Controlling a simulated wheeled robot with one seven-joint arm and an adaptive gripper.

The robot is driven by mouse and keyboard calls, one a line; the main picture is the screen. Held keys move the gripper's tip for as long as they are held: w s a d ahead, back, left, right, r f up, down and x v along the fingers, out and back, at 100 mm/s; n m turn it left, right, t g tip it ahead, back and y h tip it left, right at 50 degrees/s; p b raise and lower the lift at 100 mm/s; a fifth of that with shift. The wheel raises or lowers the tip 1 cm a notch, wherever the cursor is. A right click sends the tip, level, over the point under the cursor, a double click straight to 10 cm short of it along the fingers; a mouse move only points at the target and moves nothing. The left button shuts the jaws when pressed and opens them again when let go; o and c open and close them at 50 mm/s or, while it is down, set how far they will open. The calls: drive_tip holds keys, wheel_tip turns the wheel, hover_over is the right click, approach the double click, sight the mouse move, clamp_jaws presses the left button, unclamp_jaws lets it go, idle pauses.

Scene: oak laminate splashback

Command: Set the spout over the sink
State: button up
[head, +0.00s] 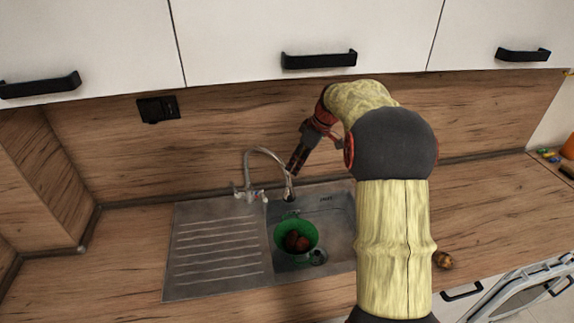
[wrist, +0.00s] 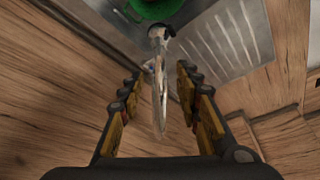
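The chrome spout (head: 268,152) rises from the faucet base (head: 249,195) behind the sink and arcs to the right. Its end hangs near the back left of the sink bowl (head: 335,222). My gripper (head: 293,168) is beside the down-turned part of the spout. In the wrist view the spout (wrist: 160,95) runs between the two fingers of my gripper (wrist: 158,78), which are apart with a visible gap on each side. Contact with the spout does not show. In the head view the fingertips are small and partly overlap the spout.
A green colander (head: 281,239) with reddish-brown round items (head: 296,241) sits in the bowl. The ridged drainboard (head: 215,252) is clear on the left. Wall cabinets (head: 300,25) hang above.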

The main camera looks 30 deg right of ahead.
drive_tip(key=s+d, duration=0.5)
drive_tip(key=s, duration=0.2)
drive_tip(key=shift+s, duration=0.25)
idle(0.3)
